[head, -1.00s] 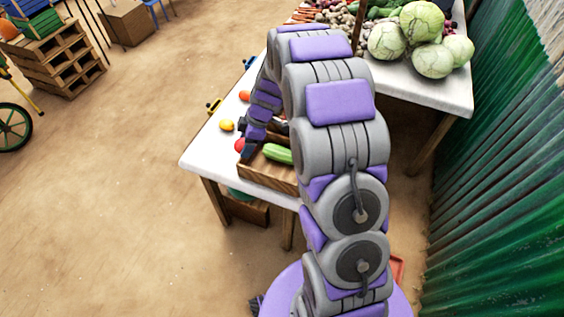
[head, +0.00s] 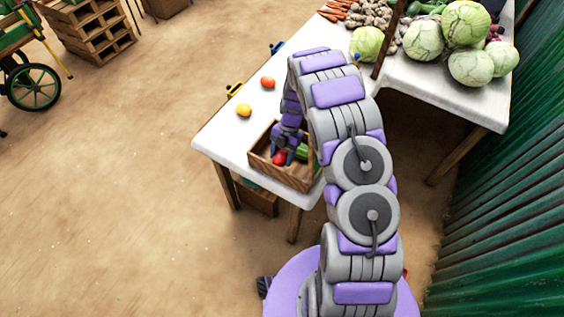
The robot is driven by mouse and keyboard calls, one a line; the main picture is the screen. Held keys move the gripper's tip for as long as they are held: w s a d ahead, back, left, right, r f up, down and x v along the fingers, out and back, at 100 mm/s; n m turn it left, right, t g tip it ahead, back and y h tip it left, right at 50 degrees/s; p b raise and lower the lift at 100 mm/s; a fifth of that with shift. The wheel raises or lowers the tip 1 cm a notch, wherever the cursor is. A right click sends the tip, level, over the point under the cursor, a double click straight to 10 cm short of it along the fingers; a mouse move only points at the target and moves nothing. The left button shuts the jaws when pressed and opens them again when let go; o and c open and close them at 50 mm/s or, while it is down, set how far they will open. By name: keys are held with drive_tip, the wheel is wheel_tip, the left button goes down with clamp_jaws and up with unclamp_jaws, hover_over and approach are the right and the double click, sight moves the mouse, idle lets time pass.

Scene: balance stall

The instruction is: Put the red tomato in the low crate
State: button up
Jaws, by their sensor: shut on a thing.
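The red tomato (head: 279,158) is between the fingers of my gripper (head: 284,153), which is shut on it. Both are at the low wooden crate (head: 281,175), within its outline near the left part. Whether the tomato touches the crate's floor, I cannot tell. A green vegetable (head: 302,151) lies in the crate to the right of the tomato, partly hidden by my arm. My arm also covers part of the crate's far side.
On the white table (head: 222,138) lie a yellow fruit (head: 244,110) and an orange-red one (head: 268,82), left of and behind the crate. Cabbages (head: 465,40) and roots fill the back right. A green corrugated wall (head: 500,200) stands at right.

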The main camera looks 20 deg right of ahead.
sight(284, 167)
drive_tip(key=d+f, duration=0.2)
drive_tip(key=f, duration=0.1)
drive_tip(key=shift+d+b, duration=0.2)
drive_tip(key=shift+b, duration=0.1)
drive_tip(key=shift+a+f, duration=0.8)
drive_tip(key=shift+f, duration=0.05)
drive_tip(key=shift+a, duration=0.45)
drive_tip(key=shift+d, duration=0.15)
drive_tip(key=o, duration=0.7)
drive_tip(key=shift+d, duration=0.35)
drive_tip(key=o, duration=0.4)
drive_tip(key=shift+d, duration=0.6)
drive_tip(key=shift+a, duration=0.75)
drive_tip(key=shift+w+r, duration=0.15)
drive_tip(key=shift+r, duration=0.25)
drive_tip(key=d+p+v, duration=0.1)
drive_tip(key=p+v, duration=0.1)
drive_tip(key=v, duration=0.9)
drive_tip(key=shift+d, duration=0.2)
drive_tip(key=shift+r, duration=0.1)
